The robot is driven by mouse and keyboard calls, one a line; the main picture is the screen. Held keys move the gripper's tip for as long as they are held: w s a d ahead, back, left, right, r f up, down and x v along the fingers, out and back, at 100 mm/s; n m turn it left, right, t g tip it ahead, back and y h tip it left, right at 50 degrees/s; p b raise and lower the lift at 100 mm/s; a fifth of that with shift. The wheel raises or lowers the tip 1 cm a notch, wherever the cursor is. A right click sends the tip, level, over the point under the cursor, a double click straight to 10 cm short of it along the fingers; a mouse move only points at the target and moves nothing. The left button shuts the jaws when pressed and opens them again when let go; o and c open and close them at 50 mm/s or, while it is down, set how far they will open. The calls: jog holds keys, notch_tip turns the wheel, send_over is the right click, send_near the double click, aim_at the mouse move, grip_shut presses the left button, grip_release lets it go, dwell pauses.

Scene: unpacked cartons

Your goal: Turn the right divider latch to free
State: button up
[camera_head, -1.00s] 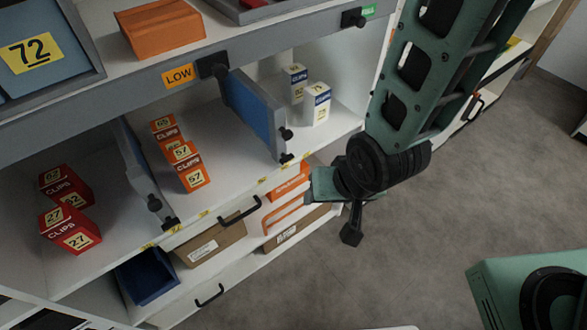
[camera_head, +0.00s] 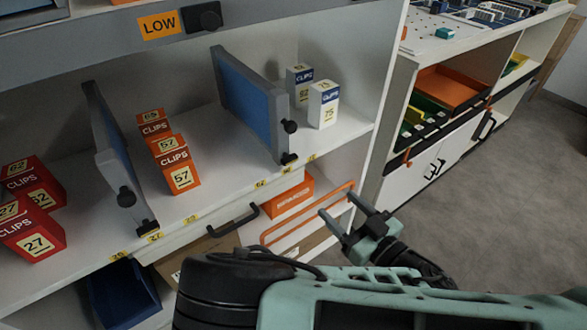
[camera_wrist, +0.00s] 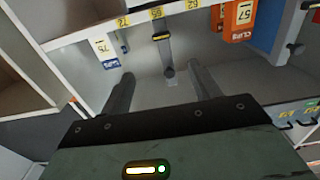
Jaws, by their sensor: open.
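The right divider (camera_head: 247,97) is a blue panel with a grey frame, standing upright on the white shelf. Its front edge carries two dark fittings, an upper knob (camera_head: 290,127) and a lower one (camera_head: 289,158); which one is the latch I cannot tell.
Orange clip boxes (camera_head: 176,165) stand left of the divider and white-blue boxes (camera_head: 323,104) right of it. The left divider (camera_head: 111,155) stands further left. Below are an orange wire handle (camera_head: 310,213) and a drawer handle (camera_head: 236,222). Open floor lies at right.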

aim_at(292, 161)
jog(key=x, duration=1.7)
jog(key=shift+a+r, duration=0.1)
jog(key=shift+a, duration=0.15)
jog(key=c, duration=1)
